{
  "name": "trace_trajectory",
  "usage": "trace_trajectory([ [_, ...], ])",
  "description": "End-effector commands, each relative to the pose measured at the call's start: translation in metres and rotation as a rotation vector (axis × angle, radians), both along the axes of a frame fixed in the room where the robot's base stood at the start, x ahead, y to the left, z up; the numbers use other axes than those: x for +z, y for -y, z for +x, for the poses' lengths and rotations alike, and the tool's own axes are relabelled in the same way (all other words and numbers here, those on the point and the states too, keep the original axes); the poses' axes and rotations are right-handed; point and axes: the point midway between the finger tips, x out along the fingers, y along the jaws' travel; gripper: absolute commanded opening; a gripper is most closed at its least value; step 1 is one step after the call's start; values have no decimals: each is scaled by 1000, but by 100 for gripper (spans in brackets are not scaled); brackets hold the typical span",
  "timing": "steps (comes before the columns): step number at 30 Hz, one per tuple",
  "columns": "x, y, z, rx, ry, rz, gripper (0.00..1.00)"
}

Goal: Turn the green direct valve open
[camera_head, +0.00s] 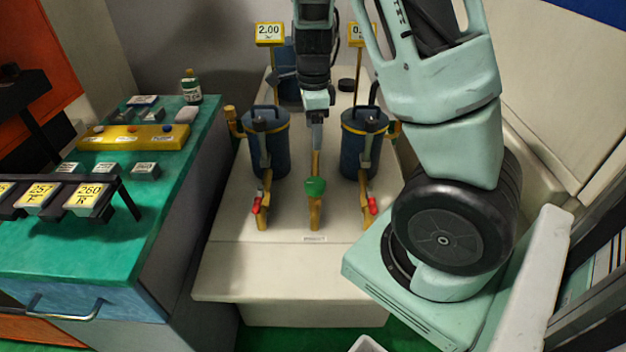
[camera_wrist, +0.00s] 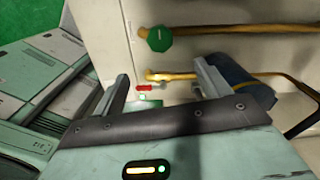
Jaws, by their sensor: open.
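The green direct valve (camera_head: 316,186) is a round green knob on a brass pipe, low between two blue canisters in the head view. It also shows near the top of the wrist view (camera_wrist: 160,38). My gripper (camera_head: 317,120) hangs above and behind the green knob in the head view, apart from it. In the wrist view my gripper (camera_wrist: 162,88) is open and empty, its two fingers spread. The green knob appears beyond the fingertips, not between them. A red valve handle (camera_wrist: 144,88) shows between the fingers in the picture; its depth is unclear.
Blue canisters stand left (camera_head: 268,140) and right (camera_head: 358,150), with red-handled valves (camera_head: 257,205) and (camera_head: 373,205) before them. Yellow displays (camera_head: 270,34) stand behind. A green bench (camera_head: 110,225) is at left. The pale plinth's front (camera_head: 290,270) is clear.

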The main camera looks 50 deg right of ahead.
Motion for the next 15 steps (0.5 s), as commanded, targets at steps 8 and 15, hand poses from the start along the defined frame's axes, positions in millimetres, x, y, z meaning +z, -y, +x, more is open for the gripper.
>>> trace_trajectory([
  [8,-45,1,-2,-10,-6,-1,76],
  [15,-96,1,-2,-7,-6,1,76],
])
